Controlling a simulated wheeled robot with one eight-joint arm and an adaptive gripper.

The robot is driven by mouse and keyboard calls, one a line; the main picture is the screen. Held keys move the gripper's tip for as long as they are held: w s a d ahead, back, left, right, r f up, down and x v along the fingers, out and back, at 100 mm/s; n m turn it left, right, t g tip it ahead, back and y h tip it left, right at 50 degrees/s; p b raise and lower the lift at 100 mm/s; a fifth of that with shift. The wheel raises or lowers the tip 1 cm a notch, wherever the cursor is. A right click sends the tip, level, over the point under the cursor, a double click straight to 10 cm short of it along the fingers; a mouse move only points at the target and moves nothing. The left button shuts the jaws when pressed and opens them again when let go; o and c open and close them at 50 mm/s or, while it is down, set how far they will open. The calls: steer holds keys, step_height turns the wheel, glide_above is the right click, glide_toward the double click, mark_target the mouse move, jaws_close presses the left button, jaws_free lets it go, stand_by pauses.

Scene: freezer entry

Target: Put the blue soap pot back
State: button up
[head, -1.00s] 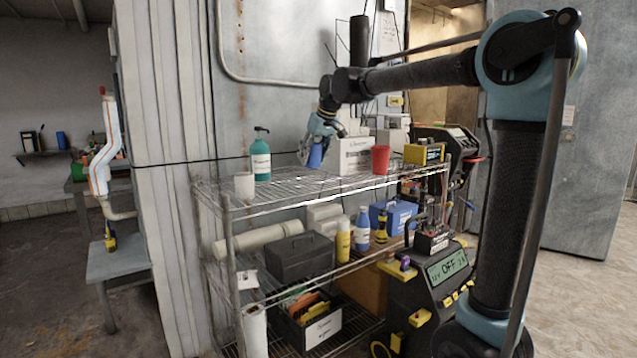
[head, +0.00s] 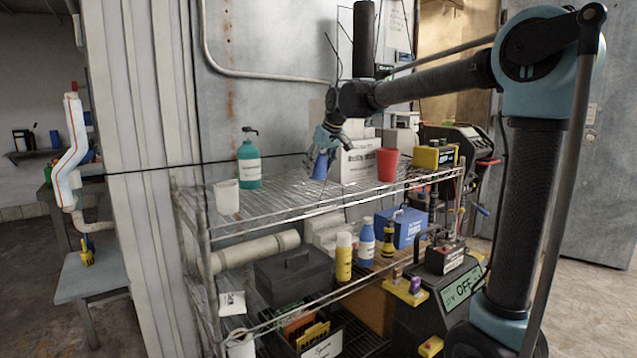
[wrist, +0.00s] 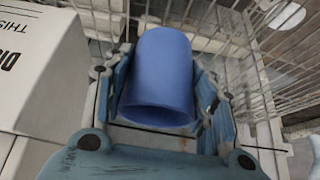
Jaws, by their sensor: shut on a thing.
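The blue soap pot (head: 320,168) is a plain blue cup shape. My gripper (head: 322,158) is shut on it, at or just above the top wire shelf (head: 300,195); I cannot tell whether the pot touches the wires. In the wrist view the blue pot (wrist: 160,75) sits between the two fingers of my gripper (wrist: 160,95), with the shelf wires behind it. The pot is beside the white labelled box (head: 357,160), which also shows at the left of the wrist view (wrist: 35,70).
On the top shelf stand a teal pump bottle (head: 249,162), a white cup (head: 227,197), a red cup (head: 387,164) and a yellow device (head: 437,154). The lower shelf holds a dark box (head: 294,277), bottles and a blue case (head: 401,227). Wire between the pump bottle and pot is clear.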

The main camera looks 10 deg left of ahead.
mark_target(318, 178)
steer(key=shift+f, duration=2.35)
steer(key=shift+f, duration=0.1)
steer(key=o, duration=1.1)
steer(key=shift+o, duration=0.2)
steer(key=v, duration=1.2)
steer(key=s+d+f+m+h, duration=0.1)
steer(key=s+d+f, duration=0.25)
steer(key=d, duration=0.45)
steer(key=s+d+f+m+h, duration=0.15)
steer(key=d+f, duration=0.25)
steer(key=d, duration=0.4)
steer(key=s+d+f+m, duration=0.2)
steer(key=s+d+f, duration=0.15)
steer(key=d, duration=0.45)
steer(key=s+d+f+m+h, duration=0.1)
steer(key=s+d+f+m, duration=0.1)
steer(key=s+d+f, duration=0.6)
steer(key=s+d+f+m+g+h, duration=0.1)
steer(key=s+d+f+m, duration=0.2)
steer(key=s+d+f, duration=0.5)
step_height(318, 178, down, 6)
steer(key=s, duration=0.3)
steer(key=shift+d+g, duration=0.3)
steer(key=shift+d, duration=0.05)
